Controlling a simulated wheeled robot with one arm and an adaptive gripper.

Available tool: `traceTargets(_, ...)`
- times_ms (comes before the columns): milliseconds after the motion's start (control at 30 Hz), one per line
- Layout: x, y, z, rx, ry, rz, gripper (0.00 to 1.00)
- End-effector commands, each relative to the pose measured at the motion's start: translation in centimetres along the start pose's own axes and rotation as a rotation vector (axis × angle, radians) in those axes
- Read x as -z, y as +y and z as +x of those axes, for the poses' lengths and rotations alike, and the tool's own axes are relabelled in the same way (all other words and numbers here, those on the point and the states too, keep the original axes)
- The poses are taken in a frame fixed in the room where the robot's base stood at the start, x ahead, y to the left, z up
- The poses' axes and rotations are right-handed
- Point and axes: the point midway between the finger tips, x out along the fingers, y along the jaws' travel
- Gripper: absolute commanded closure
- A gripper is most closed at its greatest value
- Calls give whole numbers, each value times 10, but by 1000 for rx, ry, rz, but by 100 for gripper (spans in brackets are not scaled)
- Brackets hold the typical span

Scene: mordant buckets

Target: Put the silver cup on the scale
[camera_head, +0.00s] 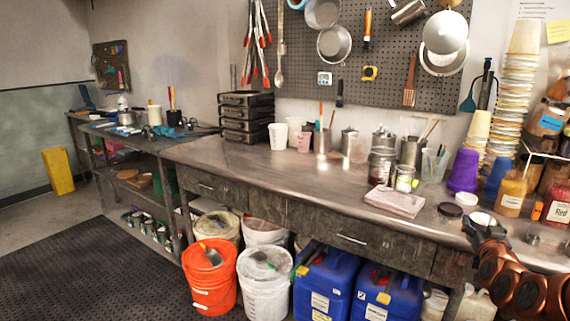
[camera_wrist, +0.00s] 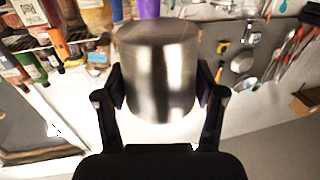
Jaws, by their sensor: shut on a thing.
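The silver cup (camera_wrist: 158,65) fills the middle of the wrist view, a plain shiny metal cylinder. My gripper (camera_wrist: 161,92) is shut on it, with one dark finger against each side. The wrist view is turned at an odd angle, so I cannot tell how upright the cup is. I cannot make out a scale for certain in either view. A flat pale slab (camera_head: 395,201) lies near the workbench's front edge.
The metal workbench (camera_head: 250,165) is bare at its left and centre front. Buckets (camera_head: 209,277) and blue canisters (camera_head: 324,287) stand below.

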Motion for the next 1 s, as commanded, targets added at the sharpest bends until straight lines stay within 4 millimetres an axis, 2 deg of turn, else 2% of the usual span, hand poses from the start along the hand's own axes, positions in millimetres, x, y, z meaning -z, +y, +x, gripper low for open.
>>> traceTargets(267,25,-82,15,95,-3,-1,65)
traceTargets(500,47,-169,19,188,-4,0,65)
traceTargets(767,72,-264,11,291,-3,-3,65)
traceTargets(1000,93,-347,-8,380,-1,-1,65)
